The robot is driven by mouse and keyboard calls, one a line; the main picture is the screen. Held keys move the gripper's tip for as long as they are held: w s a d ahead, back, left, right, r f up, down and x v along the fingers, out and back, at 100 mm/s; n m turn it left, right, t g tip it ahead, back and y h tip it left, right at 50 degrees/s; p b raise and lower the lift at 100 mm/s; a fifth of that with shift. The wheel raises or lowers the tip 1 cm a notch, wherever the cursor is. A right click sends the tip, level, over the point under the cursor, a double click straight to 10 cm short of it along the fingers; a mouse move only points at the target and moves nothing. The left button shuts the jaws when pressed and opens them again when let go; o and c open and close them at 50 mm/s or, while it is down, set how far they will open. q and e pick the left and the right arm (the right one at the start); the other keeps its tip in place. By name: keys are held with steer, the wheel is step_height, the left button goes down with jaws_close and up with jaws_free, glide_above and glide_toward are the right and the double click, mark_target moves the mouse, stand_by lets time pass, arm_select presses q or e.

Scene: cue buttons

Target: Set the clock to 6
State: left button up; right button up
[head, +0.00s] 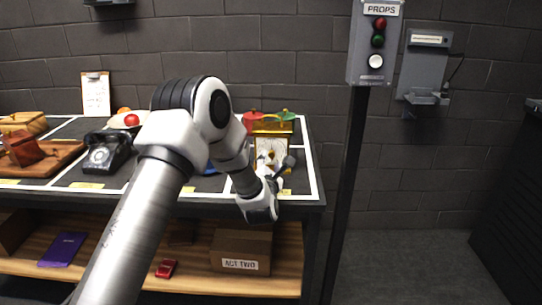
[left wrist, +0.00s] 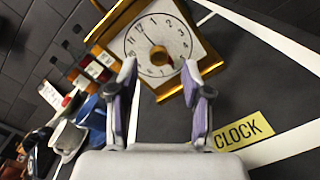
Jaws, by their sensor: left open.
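The clock (head: 271,142) is a gold-framed box with a white face, standing at the right end of the black table. In the left wrist view the clock (left wrist: 150,35) looks tilted, and its numbered face is turned to the camera. Thin dark hands show on the face, but I cannot read the time surely. My left gripper (head: 278,171) is just in front of the clock's lower part. In the left wrist view its two fingers (left wrist: 160,70) are spread and empty, overlapping the clock's lower edge; contact cannot be told. My right gripper is not in view.
A yellow CLOCK label (left wrist: 243,131) lies on the table in front. A black telephone (head: 106,151) and a wooden board (head: 45,160) stand at the left. A PROPS button box (head: 376,45) stands on a post at the right. A shelf (head: 200,268) runs below.

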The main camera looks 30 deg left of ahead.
arm_select(q)
steer(key=x, duration=0.2)
steer(key=shift+w+a, duration=0.25)
jaws_close()
steer(key=shift+f+b, duration=0.15)
steer(key=shift+b, duration=0.35)
steer(key=shift+m, duration=0.4)
steer(key=shift+r, duration=0.2)
jaws_free()
steer(key=v, duration=1.2)
